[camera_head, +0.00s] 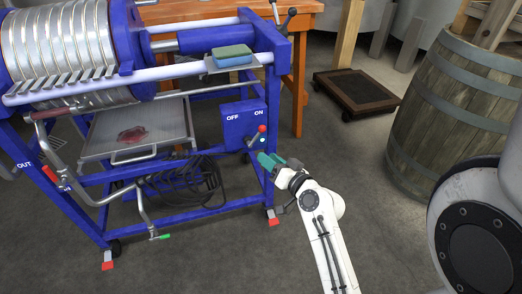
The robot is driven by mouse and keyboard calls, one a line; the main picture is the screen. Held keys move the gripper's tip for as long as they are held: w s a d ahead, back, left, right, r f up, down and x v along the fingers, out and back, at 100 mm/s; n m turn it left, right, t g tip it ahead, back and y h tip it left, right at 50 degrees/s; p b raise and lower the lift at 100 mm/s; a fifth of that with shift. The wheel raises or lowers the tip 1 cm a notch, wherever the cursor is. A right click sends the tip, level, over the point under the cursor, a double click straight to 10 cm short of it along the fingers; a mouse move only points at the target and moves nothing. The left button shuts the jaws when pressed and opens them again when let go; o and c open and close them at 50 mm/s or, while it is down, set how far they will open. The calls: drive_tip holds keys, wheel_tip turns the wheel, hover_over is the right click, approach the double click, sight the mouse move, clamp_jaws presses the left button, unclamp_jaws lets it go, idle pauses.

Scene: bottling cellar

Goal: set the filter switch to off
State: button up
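The blue filter (150,50) fills the left and middle of the view. Its blue switch box (234,128) sits on the right end of the frame, with white OFF and ON labels. The switch lever (257,133) has a red knob and leans up to the right, towards the ON label. A small green spot shows beside the lever. My gripper (267,159) has teal fingers and is just below and right of the lever, with no clear contact. The fingers look close together, but their gap is unclear.
A coiled black hose (190,185) hangs under the filter. A drip tray (140,130) sits in its frame. A sponge (232,55) lies on a small shelf above the switch box. A barrel (445,115) and a wheeled dolly (355,92) stand right. The floor between is clear.

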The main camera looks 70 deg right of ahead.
sight(260, 133)
drive_tip(key=w+d, duration=0.2)
drive_tip(key=d, duration=0.1)
drive_tip(key=w+d+m+h+p, duration=0.1)
drive_tip(key=w+d, duration=0.1)
drive_tip(key=d, duration=0.1)
drive_tip(key=w+d+h, duration=0.1)
drive_tip(key=w+d, duration=0.1)
drive_tip(key=d, duration=0.1)
drive_tip(key=shift+w+d+m, duration=0.15)
drive_tip(key=shift+w+m, duration=0.15)
drive_tip(key=shift+c, duration=0.4)
clamp_jaws()
